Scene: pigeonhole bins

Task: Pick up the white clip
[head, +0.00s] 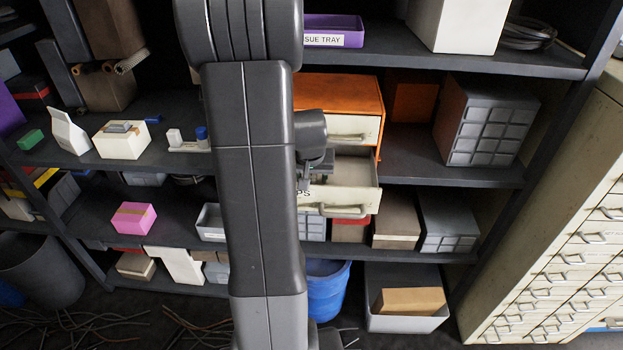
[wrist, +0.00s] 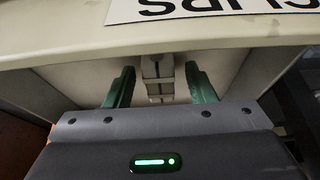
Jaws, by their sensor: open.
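A pale grey-white piece with dark lines (wrist: 158,80), seemingly the white clip, shows inside the open drawer in the wrist view. My gripper (wrist: 160,90) is open, with one green finger on each side of the piece. I cannot tell whether the fingers touch it. The open drawer (head: 355,188) is the lower one of an orange cabinet (head: 340,90). Its label, partly hidden, ends in "PS". In the head view my gripper (head: 320,167) is over this drawer, largely hidden by my arm, and I cannot make out the clip there.
The upper drawer (head: 352,129) of the cabinet is shut. A purple tray (head: 335,24) sits on the shelf above. The drawer front (wrist: 220,38) rises close to my fingers.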

